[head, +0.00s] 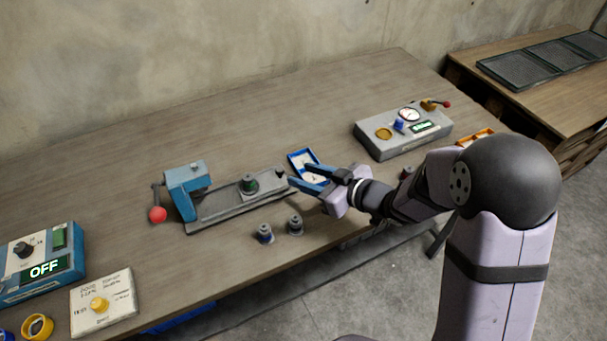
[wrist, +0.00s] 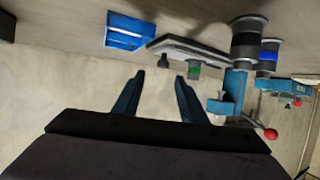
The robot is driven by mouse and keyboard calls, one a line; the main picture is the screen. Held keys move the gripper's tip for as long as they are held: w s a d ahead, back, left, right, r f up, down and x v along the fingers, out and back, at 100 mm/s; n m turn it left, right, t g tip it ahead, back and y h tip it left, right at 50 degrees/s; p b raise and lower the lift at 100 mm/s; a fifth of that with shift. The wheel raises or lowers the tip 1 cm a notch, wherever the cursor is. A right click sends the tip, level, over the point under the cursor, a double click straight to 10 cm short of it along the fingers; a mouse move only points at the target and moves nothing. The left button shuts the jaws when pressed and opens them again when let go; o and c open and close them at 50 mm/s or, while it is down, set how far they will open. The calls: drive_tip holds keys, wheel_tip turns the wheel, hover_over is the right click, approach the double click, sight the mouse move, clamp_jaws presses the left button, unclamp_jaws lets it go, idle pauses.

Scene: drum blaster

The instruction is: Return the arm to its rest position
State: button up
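My gripper (head: 298,174) is above the middle of the table in the head view, its blue fingers pointing left. In the wrist view the two fingers (wrist: 157,82) stand apart with nothing between them, so it is open and empty. My arm reaches in from the right, bent at a large dark joint. A blue-rimmed tray (head: 296,155) lies just behind the fingers in the head view. A grey-and-blue bench device (head: 187,188) with a red ball lever stands to the left, a dark green-banded cylinder (head: 249,184) on its rail.
Two small dark cylinders, one blue-banded (head: 264,234) and one plain (head: 295,225), stand near the front edge. A grey control box (head: 405,136) is at the back right. A blue box reading OFF (head: 42,266) and a card (head: 103,301) are at the left. The back of the table is clear.

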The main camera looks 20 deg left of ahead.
drive_tip(key=w+d+m+t+h, duration=0.1)
drive_tip(key=d, duration=0.2)
drive_tip(key=w+d+m+t+h, duration=0.1)
drive_tip(key=w+d+h, duration=0.1)
drive_tip(key=d, duration=0.1)
drive_tip(key=w+d+m+h+p, duration=0.1)
drive_tip(key=d, duration=0.2)
drive_tip(key=shift+w+f+t, duration=0.1)
drive_tip(key=shift+w+t, duration=0.3)
drive_tip(key=d+h, duration=0.1)
drive_tip(key=d+m, duration=0.1)
drive_tip(key=d, duration=0.1)
drive_tip(key=d+h, duration=0.1)
drive_tip(key=d, duration=0.1)
drive_tip(key=shift+w+m+h, duration=0.25)
drive_tip(key=shift+m+h, duration=0.05)
drive_tip(key=s+d+f+m+g+h+p, duration=0.1)
drive_tip(key=s+d+m+g+h, duration=0.15)
drive_tip(key=s+d, duration=0.55)
drive_tip(key=s+d+m+g+h+p, duration=0.15)
drive_tip(key=s+d+m+h, duration=0.3)
drive_tip(key=d, duration=0.55)
drive_tip(key=s+m+g+y, duration=0.1)
drive_tip(key=s+g, duration=0.3)
drive_tip(key=s, duration=0.7)
drive_tip(key=shift+a+r+m, duration=0.2)
drive_tip(key=shift+r+m, duration=0.2)
